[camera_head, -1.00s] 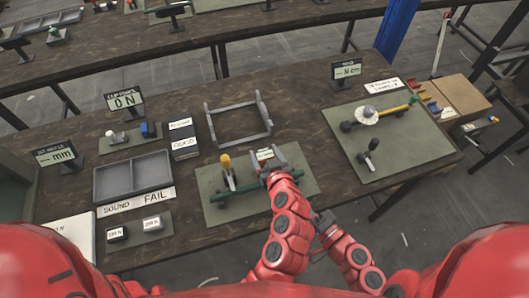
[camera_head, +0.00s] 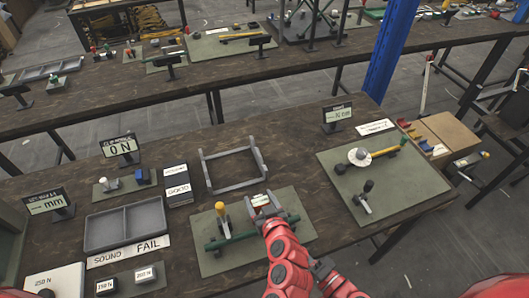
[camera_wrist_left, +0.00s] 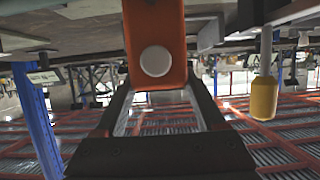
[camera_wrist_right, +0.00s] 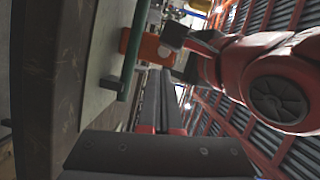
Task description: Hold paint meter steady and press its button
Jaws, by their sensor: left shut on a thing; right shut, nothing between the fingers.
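My left gripper (camera_head: 264,205) is shut on the orange paint meter (camera_wrist_left: 172,85), at the right part of the near green mat. The meter's round white button (camera_wrist_left: 155,61) faces the left wrist camera. In the head view the meter is mostly hidden by the gripper. In the right wrist view the orange meter (camera_wrist_right: 146,46) sits between the left gripper's dark fingers, beside a green bar (camera_wrist_right: 130,50). My right gripper (camera_wrist_right: 165,78) is shut and empty, its fingertips pointing toward the meter and apart from it. In the head view it is partly hidden beside the left arm.
The near green mat (camera_head: 215,262) also carries a yellow-handled lever (camera_head: 220,210). A grey frame (camera_head: 232,186) stands behind it and a two-part grey tray (camera_head: 125,225) lies to the left. Another green mat (camera_head: 400,195) with a press is to the right.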

